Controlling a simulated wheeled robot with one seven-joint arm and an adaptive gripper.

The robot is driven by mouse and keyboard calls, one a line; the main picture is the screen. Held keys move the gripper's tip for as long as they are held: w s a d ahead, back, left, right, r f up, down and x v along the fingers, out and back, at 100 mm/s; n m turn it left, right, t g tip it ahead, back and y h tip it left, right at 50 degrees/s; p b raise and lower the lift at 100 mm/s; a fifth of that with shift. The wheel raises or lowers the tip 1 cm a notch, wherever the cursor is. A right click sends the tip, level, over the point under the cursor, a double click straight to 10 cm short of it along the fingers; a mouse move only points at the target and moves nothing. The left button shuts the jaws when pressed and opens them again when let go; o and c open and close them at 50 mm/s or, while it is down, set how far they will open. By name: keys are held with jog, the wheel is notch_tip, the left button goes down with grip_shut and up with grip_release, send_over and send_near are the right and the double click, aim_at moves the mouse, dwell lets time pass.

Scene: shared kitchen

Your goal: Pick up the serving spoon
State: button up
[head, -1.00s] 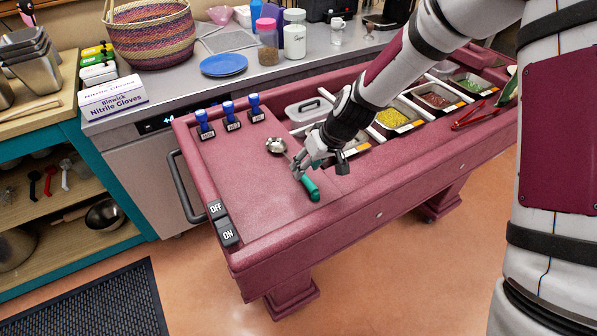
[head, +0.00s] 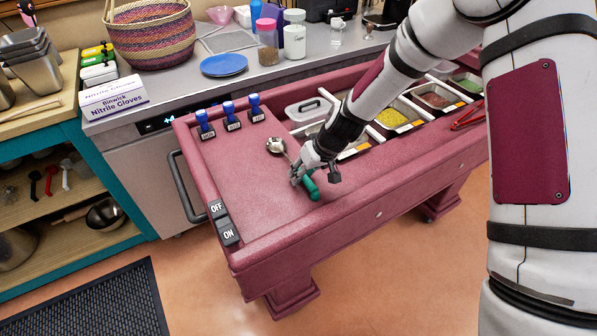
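The serving spoon (head: 276,145) lies on the flat top of the maroon prep cart (head: 240,190). Its metal bowl points to the upper left and its green handle (head: 311,188) to the lower right. My gripper (head: 313,179) is low over the spoon, at the upper part of the handle, and hides the middle of the spoon. The fingers appear to be on both sides of the handle. I cannot tell whether they touch it or how far they are closed.
Blue-handled stamps (head: 230,116) stand at the cart's back left. The cart top left of the spoon is clear.

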grip_shut()
jog(key=shift+r, duration=0.1)
